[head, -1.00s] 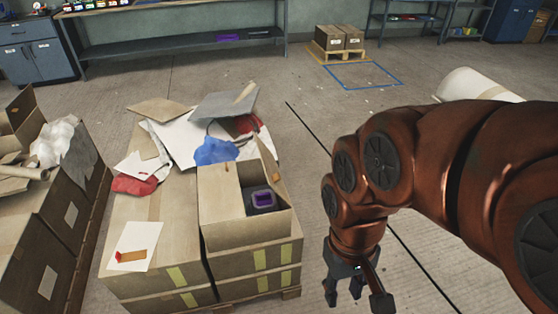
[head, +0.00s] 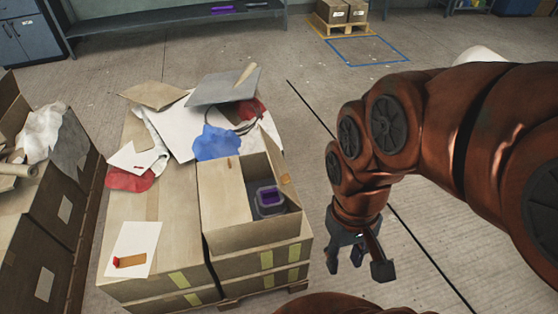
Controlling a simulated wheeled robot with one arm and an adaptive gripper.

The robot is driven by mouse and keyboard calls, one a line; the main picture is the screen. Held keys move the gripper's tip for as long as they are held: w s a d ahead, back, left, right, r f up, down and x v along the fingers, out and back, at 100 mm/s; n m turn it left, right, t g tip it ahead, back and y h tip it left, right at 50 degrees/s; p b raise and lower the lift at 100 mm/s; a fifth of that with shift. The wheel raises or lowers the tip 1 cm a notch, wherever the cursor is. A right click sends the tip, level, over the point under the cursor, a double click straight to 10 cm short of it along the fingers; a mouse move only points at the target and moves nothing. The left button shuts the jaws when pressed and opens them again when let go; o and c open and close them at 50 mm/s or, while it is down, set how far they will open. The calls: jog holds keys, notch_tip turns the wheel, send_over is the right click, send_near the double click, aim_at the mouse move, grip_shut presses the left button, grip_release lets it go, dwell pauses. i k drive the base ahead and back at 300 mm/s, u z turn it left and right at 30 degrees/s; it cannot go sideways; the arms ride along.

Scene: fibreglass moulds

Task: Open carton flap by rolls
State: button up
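An open-topped carton (head: 254,237) sits on the front right of the pallet stack. A tan flap (head: 221,190) lies across its left part, and another flap (head: 275,157) stands up along its right edge. A grey and purple object (head: 269,201) shows inside. Tan rolls (head: 18,170) lie on a carton (head: 25,218) at the far left, beside crumpled white material. A pale roll-like shape (head: 478,54) is partly hidden behind my arm. My gripper (head: 358,264) hangs over the floor, right of the open carton, apart from it. Its fingers are spread and empty.
Loose sheets, a blue cloth (head: 216,144) and red cloths (head: 130,180) cover the back of the stack. A closed carton (head: 155,228) with a white sheet stands left of the open one. A small pallet (head: 338,28) stands at the back.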

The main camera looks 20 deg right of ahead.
aim_at(224, 201)
jog(key=k, duration=0.55)
jog(key=u, duration=0.6)
jog(key=i, duration=0.4)
jog(key=u, duration=0.7)
jog(key=i, duration=0.65)
jog(key=z, duration=0.05)
